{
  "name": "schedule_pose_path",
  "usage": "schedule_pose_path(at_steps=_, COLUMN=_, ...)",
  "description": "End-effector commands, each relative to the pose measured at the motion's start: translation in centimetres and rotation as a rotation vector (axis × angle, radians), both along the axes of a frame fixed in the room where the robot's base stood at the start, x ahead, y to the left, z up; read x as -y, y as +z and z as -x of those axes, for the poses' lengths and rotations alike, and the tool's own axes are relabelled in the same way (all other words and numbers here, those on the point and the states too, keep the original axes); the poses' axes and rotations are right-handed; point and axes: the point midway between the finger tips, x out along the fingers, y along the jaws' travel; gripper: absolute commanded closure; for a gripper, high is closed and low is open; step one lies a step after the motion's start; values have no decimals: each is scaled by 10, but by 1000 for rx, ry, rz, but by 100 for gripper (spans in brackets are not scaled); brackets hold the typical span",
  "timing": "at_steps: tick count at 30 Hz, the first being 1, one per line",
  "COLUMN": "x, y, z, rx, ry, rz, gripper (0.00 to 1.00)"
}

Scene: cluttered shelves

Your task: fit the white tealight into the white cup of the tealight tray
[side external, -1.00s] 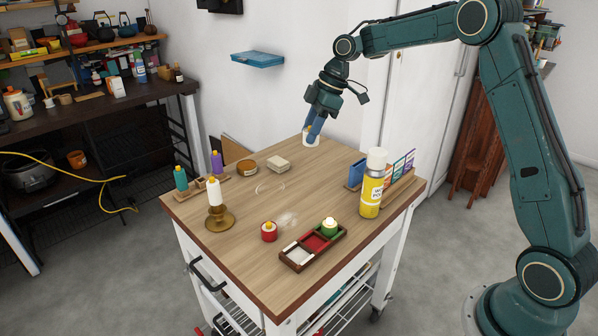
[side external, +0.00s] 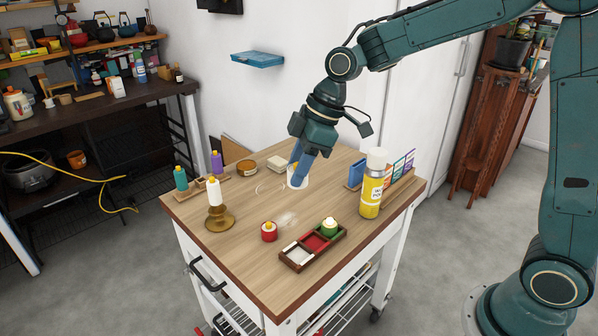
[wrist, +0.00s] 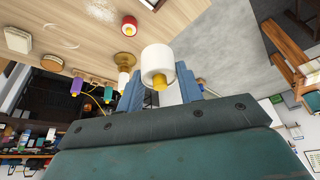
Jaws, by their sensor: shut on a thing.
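My gripper (side external: 308,172) is shut on the white tealight (side external: 297,181) and holds it over the back middle of the table. In the wrist view the white tealight (wrist: 157,62) sits between the blue fingertips, its yellow tip showing. The tealight tray (side external: 290,265) lies near the front edge, with white, red and green cups in a row. The white cup (side external: 298,254) at its left end is empty, and so is the red cup (side external: 316,242). A green tealight (side external: 330,227) sits in the right cup. My gripper is behind the tray, apart from it.
A red tealight (side external: 269,232) stands left of the tray. A white candle in a brass holder (side external: 219,218) stands farther left, a yellow spray can (side external: 372,187) right of the tray. Bottles, a round tin (side external: 247,167) and a pale block (side external: 279,161) line the back left.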

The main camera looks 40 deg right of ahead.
Motion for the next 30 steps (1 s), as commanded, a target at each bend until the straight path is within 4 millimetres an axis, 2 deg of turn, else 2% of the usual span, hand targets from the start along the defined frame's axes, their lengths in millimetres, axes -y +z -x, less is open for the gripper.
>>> schedule_pose_path(at_steps=8, x=-4, y=-1, z=5, rx=-1, ry=0, rz=1, gripper=86)
schedule_pose_path(at_steps=14, x=-4, y=-14, z=5, rx=-2, ry=-1, rz=1, gripper=86)
schedule_pose_path(at_steps=30, x=-4, y=-112, z=6, rx=-5, ry=0, rz=2, gripper=86)
